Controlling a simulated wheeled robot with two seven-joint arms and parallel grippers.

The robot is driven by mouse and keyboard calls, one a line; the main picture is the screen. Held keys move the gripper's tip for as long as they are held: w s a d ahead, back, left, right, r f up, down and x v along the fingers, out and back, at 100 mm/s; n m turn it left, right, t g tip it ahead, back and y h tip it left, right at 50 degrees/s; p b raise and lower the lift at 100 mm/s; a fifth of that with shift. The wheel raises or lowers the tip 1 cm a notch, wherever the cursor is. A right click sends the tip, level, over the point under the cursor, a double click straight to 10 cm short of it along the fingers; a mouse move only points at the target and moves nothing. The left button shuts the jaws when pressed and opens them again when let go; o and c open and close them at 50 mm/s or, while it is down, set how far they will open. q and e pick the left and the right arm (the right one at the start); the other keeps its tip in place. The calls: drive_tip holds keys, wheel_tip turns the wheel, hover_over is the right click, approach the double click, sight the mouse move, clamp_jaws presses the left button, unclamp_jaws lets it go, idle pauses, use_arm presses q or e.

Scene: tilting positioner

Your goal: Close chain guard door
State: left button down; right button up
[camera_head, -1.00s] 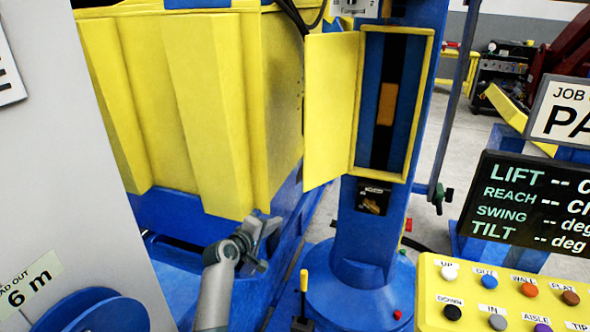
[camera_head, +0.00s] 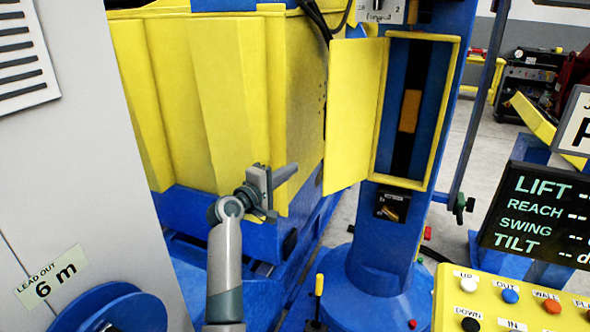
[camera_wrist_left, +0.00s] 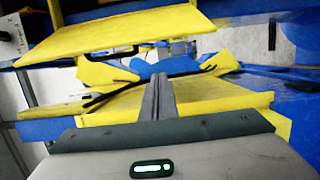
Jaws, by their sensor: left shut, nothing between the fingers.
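The chain guard door (camera_head: 354,110) is a flat yellow panel on the blue column. It stands swung open to the left of the yellow-framed guard opening (camera_head: 457,110), with the dark slot and an orange block showing inside. My left gripper (camera_head: 270,188) is shut and empty, to the lower left of the door and apart from it, in front of the yellow ribbed bin. In the left wrist view its closed fingers (camera_wrist_left: 159,98) point forward. A yellow panel crosses the top of that view; I cannot tell whether it is the door. My right gripper is not in view.
The yellow ribbed bin (camera_head: 235,100) stands behind my left arm. A grey cabinet (camera_head: 75,170) is at the left. A yellow button panel (camera_head: 480,290) and a dark readout board (camera_head: 530,215) are at the lower right. A yellow-topped lever (camera_head: 319,285) stands before the column base.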

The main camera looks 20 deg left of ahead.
use_arm(q)
drive_tip(key=w+d+p, duration=0.5)
drive_tip(key=w, duration=0.1)
drive_tip(key=shift+w+d, duration=0.25)
drive_tip(key=shift+d, duration=0.1)
idle(0.5)
drive_tip(key=shift+s+f, duration=0.1)
